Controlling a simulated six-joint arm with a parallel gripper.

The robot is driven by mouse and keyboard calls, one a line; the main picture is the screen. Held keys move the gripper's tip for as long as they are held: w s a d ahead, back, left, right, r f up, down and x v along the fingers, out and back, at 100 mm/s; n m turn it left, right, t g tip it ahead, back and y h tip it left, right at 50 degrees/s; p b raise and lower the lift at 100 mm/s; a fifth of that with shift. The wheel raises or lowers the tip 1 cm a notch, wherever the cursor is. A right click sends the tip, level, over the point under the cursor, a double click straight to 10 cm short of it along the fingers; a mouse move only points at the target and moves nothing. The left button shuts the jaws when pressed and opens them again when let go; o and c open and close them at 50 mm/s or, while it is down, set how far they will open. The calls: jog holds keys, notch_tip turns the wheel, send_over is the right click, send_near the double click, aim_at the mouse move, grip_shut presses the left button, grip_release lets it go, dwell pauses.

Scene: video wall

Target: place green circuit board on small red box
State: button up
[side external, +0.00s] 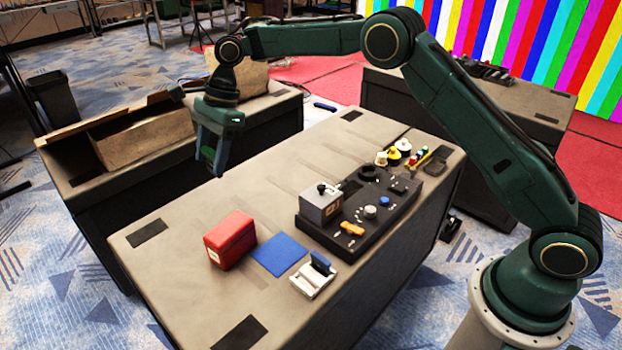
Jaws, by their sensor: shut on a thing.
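The small red box (231,240) stands upright on the near left part of the table, with a small pale label on its front. My gripper (216,168) hangs pointing down over the table's far left edge, well above and behind the red box. It is shut on a thin dark greenish piece, which I take to be the green circuit board; the fingers hide most of it and its outline is hard to make out. No other green board shows on the table.
A blue flat square (279,255) lies right of the red box, with a white and blue device (314,277) beside it. A black control panel (358,215) carries a grey block (320,204) and knobs. An open cardboard box (145,140) sits on the table behind. The table's left part is clear.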

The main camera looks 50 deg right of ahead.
notch_tip(320, 180, down, 16)
jog(key=shift+f, duration=0.1)
dwell(0.8)
jog(key=o, duration=0.9)
jog(key=shift+f, duration=0.1)
jog(key=shift+o, duration=0.2)
jog(key=v, duration=1.2)
jog(key=shift+r, duration=0.25)
